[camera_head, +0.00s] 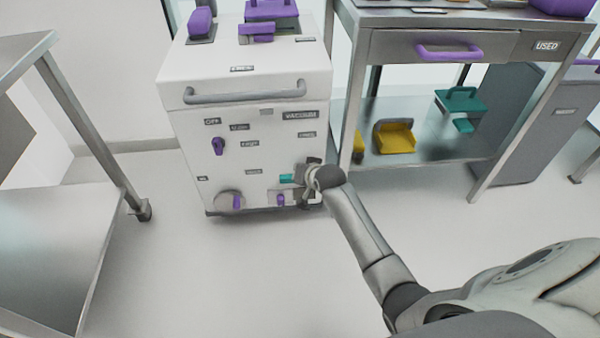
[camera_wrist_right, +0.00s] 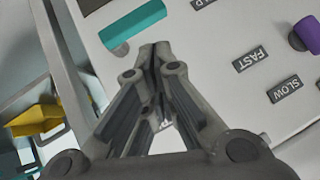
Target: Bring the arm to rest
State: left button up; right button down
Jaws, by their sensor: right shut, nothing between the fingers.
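My right arm reaches in from the right in the head view. Its gripper (camera_head: 312,182) is at the lower right of the white machine's (camera_head: 250,90) front panel, close to a small teal handle (camera_head: 287,179). In the right wrist view the gripper (camera_wrist_right: 155,50) has its fingertips together with nothing between them. The teal handle (camera_wrist_right: 130,30) lies just beyond the tips there; I cannot tell whether they touch it. My left gripper is not in view.
Purple knobs (camera_head: 218,145) and labels sit on the panel. A steel table (camera_head: 440,45) with a lower shelf stands right of the machine, holding a yellow scoop-like item (camera_head: 394,137). A steel cart (camera_head: 60,230) stands left. Floor in front of the machine is clear.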

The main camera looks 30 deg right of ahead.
jog(key=shift+s+r, duration=0.25)
jog(key=shift+s, duration=0.1)
dwell(0.4)
